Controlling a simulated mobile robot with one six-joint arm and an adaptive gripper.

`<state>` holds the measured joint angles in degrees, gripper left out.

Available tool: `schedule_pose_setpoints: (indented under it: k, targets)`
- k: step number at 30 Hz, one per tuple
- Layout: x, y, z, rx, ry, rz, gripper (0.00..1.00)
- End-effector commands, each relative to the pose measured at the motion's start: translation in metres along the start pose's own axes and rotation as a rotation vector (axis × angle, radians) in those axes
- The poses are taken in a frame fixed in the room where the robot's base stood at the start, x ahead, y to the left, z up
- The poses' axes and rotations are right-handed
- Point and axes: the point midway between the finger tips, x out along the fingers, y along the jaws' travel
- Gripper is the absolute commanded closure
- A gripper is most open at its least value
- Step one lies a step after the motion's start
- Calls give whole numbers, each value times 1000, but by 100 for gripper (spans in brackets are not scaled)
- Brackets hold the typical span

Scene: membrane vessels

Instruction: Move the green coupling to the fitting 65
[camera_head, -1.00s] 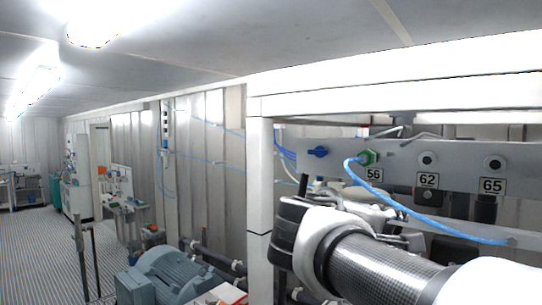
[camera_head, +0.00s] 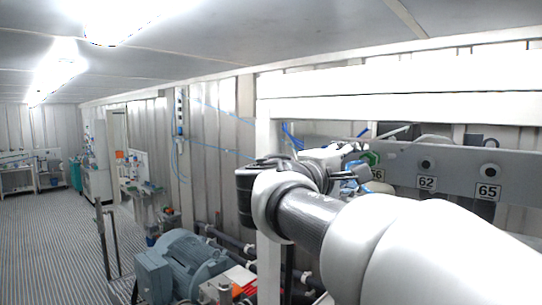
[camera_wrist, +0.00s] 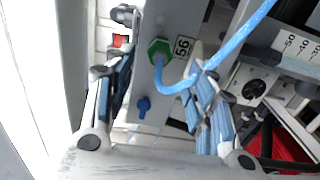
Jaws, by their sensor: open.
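The green coupling (camera_wrist: 160,50) sits on the fitting beside label 56 in the wrist view, with a blue hose (camera_wrist: 240,38) bending out of it to the upper right. In the head view it shows partly (camera_head: 372,157) behind my gripper (camera_head: 345,165). My gripper is open in the wrist view (camera_wrist: 152,78), one finger on each side, with the coupling just beyond the fingertips. The hose passes close to the right finger; I cannot tell whether they touch. Fitting 65 (camera_head: 489,170) is a bare dark port at the right of the grey panel in the head view.
Fitting 62 (camera_head: 426,165) is bare, between 56 and 65 on the grey panel (camera_head: 458,172). A blue valve handle (camera_wrist: 143,105) is near the coupling. A white frame post (camera_head: 267,190) stands left of the panel. A blue-grey motor (camera_head: 190,265) is on the floor at lower left.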

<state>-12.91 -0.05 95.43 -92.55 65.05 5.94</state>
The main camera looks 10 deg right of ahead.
Motion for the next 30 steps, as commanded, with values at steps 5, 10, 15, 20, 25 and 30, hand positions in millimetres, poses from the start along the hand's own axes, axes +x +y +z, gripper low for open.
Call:
schedule_pose_setpoints:
  k: [5, 10, 15, 20, 25, 30]
  targets:
    - [22, 2, 2, -2, -4, -1, 49]
    - [47, 2, 2, -2, -4, -2, 49]
    - [68, -1, 1, 0, -3, -1, 49]
    - [80, 0, 1, 0, -1, 0, 49]
    - [85, 0, 0, 0, -1, -1, 49]
    - [85, 0, 0, 0, 0, -1, 49]
